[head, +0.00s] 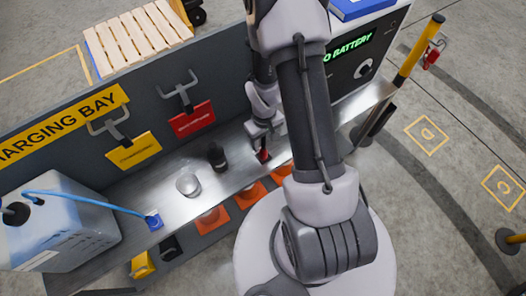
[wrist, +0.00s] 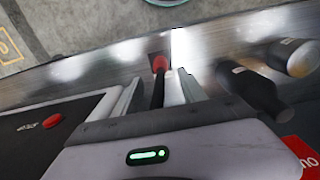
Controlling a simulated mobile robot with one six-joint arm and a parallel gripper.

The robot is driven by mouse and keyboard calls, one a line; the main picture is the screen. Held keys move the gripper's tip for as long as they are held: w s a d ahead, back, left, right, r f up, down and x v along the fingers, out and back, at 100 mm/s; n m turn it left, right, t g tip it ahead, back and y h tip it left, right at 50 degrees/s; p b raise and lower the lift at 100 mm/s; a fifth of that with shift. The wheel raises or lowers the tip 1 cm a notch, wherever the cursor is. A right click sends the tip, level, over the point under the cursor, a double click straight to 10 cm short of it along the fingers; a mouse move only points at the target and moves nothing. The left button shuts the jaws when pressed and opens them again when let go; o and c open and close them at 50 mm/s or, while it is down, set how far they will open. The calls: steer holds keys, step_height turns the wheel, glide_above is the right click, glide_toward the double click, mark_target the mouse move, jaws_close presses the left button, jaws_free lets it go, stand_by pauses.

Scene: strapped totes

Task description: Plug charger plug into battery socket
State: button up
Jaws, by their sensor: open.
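My gripper (head: 262,135) is low over the metal shelf, its jaws open. In the wrist view my gripper (wrist: 158,88) has a black, slim thing with a red end (wrist: 160,64) between its fingers; I cannot tell whether they touch it. Its red part also shows under the gripper in the head view (head: 263,155). A blue block (head: 153,220) at the end of a blue cable sits on the shelf at left. I cannot tell which is the charger plug. A dark unit (head: 345,65) with a green "BATTERY" display and a pale ring on its front stands at upper right; no socket is clearly visible.
A dark bottle (head: 217,157) and a silver cup (head: 188,184) stand on the shelf left of my gripper. A pale-blue container (head: 60,220) stands at the left end. A grey back panel with yellow (head: 133,150) and red (head: 192,120) tags rises behind. A yellow-black post (head: 419,50) stands right.

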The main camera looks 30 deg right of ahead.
mark_target(263, 149)
step_height(263, 149, down, 8)
steer(key=b, duration=0.6)
steer(key=shift+f, duration=0.2)
steer(key=shift+r, duration=0.1)
steer(key=shift+c, duration=0.4)
stand_by(0.3)
jaws_close()
stand_by(1.2)
steer(key=shift+r, duration=0.1)
steer(key=shift+r+p, duration=2.05)
steer(key=shift+r, duration=0.9)
